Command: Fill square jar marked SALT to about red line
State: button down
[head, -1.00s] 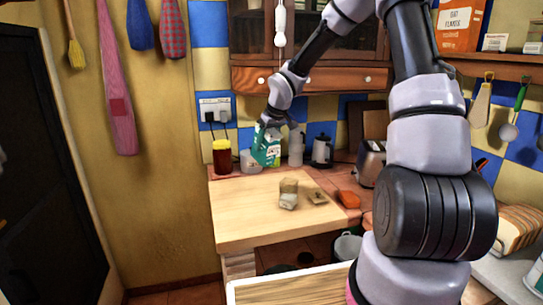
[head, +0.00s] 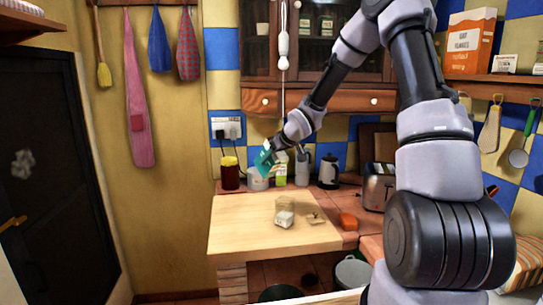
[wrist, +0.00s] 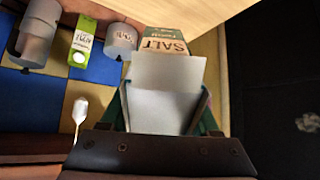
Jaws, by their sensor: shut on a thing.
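My gripper (head: 277,148) is shut on a teal carton (head: 264,160), held tilted in the air behind and left of the jar. In the wrist view, a pale SALT label shows on the carton (wrist: 165,46), beyond my gripper (wrist: 166,100). The clear square jar (head: 284,213) stands upright on the wooden counter, with white contents in its lower part. Its marking and red line are too small to make out. The carton is apart from the jar, and no falling stream is visible.
A small tan item (head: 316,218) and an orange block (head: 348,221) lie right of the jar. The counter's front left is clear.

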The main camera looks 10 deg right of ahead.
jog(key=shift+f+t+y, duration=0.3)
jog(key=shift+f+t, duration=0.2)
jog(key=shift+f, duration=0.15)
jog(key=shift+f+t+y, duration=0.45)
jog(key=shift+t+y, duration=0.25)
jog(key=shift+t, duration=0.5)
jog(key=shift+w, duration=0.1)
